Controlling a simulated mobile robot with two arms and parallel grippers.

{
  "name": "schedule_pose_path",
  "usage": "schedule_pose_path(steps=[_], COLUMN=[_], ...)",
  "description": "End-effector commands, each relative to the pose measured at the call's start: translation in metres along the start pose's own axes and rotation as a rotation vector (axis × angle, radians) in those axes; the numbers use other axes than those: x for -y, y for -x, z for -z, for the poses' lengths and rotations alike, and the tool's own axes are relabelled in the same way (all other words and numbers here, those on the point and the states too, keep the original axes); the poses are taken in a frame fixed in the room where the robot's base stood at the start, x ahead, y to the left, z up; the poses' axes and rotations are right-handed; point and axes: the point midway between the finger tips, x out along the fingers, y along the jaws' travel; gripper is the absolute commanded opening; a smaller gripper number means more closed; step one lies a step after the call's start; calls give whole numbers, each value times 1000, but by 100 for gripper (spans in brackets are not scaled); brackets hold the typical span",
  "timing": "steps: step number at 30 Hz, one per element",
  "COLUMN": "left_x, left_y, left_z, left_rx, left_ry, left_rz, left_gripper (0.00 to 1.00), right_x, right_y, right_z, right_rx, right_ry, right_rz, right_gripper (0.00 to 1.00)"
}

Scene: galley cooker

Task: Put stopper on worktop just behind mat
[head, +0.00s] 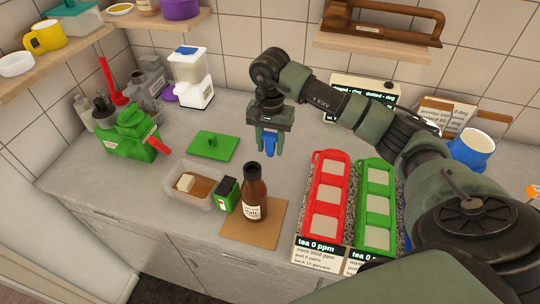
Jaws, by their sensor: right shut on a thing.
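My right gripper (268,148) points down and is shut on a small blue piece, which looks like the stopper (269,139). It hangs above the worktop (308,123), behind the mat and the bottle in the picture. The fingers hide part of the stopper, and I cannot tell its exact height above the surface. The brown mat (266,232) lies near the front edge of the worktop. A dark brown bottle (255,196) with a pale label stands upright on the mat. My left gripper is not in view.
A clear tub (181,192) and a green-and-black box (226,195) stand left of the bottle. A green lid-like plate (214,148) lies behind them. Red (329,192) and green (376,207) trays lie to the right. Bare worktop shows behind the mat.

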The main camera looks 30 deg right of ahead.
Motion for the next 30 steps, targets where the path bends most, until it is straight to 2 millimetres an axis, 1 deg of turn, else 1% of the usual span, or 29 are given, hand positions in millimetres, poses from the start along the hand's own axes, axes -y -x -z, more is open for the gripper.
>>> schedule_pose_path(steps=[1, 3, 6, 10, 15, 16, 23, 27, 28, 29, 30], left_x=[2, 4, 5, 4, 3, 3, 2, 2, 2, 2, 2], left_y=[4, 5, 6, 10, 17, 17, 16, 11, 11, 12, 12], left_z=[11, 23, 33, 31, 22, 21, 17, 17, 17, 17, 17], left_rx=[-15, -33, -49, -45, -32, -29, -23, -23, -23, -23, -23], left_ry=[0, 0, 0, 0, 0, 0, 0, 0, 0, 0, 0], left_rz=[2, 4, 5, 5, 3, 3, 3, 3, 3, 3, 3], left_gripper=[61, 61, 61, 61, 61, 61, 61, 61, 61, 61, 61], right_x=[-1, 0, 0, 0, 0, 0, 0, 0, 0, 0, 0], right_y=[-6, -13, -19, -31, -56, -59, -61, -65, -64, -63, -63], right_z=[-1, 0, 0, -1, 0, 0, 0, 0, 0, 0, 0], right_rx=[2, 1, 0, 2, 2, 2, -1, -1, -1, -1, -1], right_ry=[0, -1, -1, 0, -1, 0, 1, 0, 0, 0, 0], right_rz=[-2, 1, 0, 0, 0, 1, 1, 1, 1, 1, 1], right_gripper=[0, 0, 0, 0, 0, 0, 0, 0, 40, 49, 59])
